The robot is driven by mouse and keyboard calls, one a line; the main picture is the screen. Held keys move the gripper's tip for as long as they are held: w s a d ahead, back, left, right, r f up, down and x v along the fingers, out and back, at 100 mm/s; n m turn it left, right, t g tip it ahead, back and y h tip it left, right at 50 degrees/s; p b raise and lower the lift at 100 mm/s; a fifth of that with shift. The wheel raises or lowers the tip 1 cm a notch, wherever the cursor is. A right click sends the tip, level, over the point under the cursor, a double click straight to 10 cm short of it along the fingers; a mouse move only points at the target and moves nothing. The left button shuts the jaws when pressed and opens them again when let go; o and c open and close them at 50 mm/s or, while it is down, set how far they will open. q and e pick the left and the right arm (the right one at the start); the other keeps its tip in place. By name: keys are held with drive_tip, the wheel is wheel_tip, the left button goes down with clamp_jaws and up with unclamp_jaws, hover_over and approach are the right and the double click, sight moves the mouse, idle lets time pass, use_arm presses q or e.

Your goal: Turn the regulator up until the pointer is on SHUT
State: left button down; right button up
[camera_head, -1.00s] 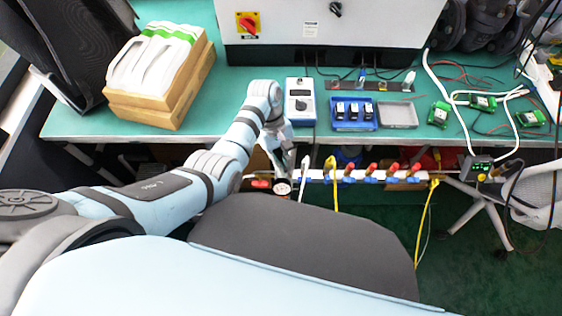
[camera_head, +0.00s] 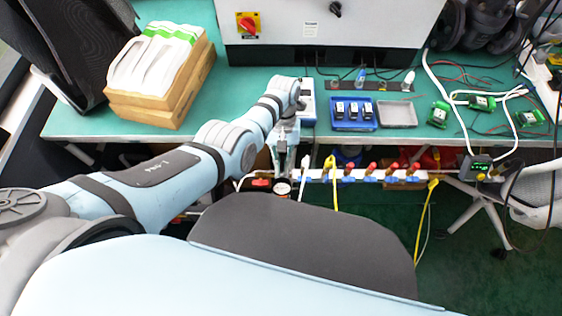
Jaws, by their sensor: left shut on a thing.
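The regulator (camera_head: 282,189) shows as a small dark body with a round white face at the left part of the pipe rail below the bench's front edge. Its pointer and the SHUT mark are too small to read. My left gripper (camera_head: 283,170) points down at it, just behind the white face, and is shut on the regulator. The fingers and wrist hide part of the regulator. My right gripper is not in view.
A white rail (camera_head: 330,177) with several red and blue valve handles runs right of the regulator. A yellow hose (camera_head: 331,175) hangs beside it. On the green bench (camera_head: 235,100) stand a blue tray (camera_head: 341,126), a grey tray (camera_head: 398,121) and a cardboard box (camera_head: 150,112).

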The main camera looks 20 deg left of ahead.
use_arm(q)
drive_tip(key=m+y, duration=0.2)
drive_tip(key=m, duration=0.2)
drive_tip(key=shift+m, duration=0.4)
idle(0.4)
drive_tip(key=c, duration=1.7)
unclamp_jaws()
drive_tip(key=v, duration=1.2)
drive_tip(key=shift+f, duration=0.1)
